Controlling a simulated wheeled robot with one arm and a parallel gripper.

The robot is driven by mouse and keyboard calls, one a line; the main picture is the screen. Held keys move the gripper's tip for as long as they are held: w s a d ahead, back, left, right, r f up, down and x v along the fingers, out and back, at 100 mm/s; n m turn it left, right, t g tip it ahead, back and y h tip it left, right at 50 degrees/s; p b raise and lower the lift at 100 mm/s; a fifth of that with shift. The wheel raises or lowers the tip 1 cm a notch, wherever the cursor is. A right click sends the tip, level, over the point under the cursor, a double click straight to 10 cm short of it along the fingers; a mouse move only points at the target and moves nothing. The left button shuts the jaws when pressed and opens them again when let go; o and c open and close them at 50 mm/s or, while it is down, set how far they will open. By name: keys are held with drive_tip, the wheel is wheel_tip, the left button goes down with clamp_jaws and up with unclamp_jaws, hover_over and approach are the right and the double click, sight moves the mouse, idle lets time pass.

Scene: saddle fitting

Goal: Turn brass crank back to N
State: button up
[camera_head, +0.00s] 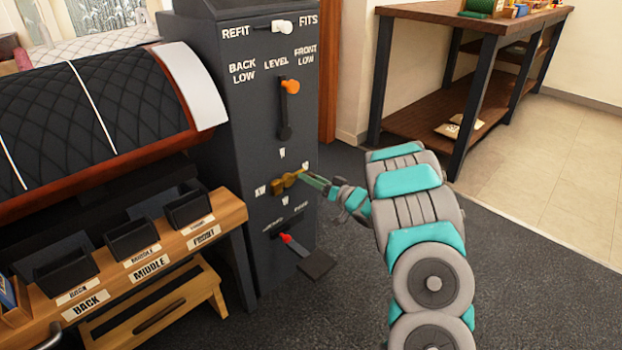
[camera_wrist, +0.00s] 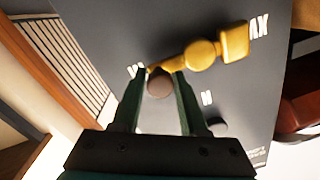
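The brass crank (camera_head: 285,184) is on the front of the dark cabinet, lying roughly level. In the wrist view the crank (camera_wrist: 201,54) has a round hub, a square block toward the XW mark (camera_wrist: 259,25), and a brown round knob (camera_wrist: 160,84) at its other end, beside another mark (camera_wrist: 136,70). My gripper (camera_wrist: 161,76) has its green fingers on both sides of the knob, apparently closed on it. My gripper (camera_head: 318,181) reaches the crank from the right in the head view. The small letters around the crank are hard to read.
An orange-knobbed lever (camera_head: 286,105) and a white REFIT/FITS switch (camera_head: 281,26) sit above the crank. A red-tipped lever (camera_head: 290,243) sits below. A saddle form (camera_head: 90,115) and a bin bench (camera_head: 225,210) stand left.

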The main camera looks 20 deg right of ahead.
clamp_jaws()
idle(1.0)
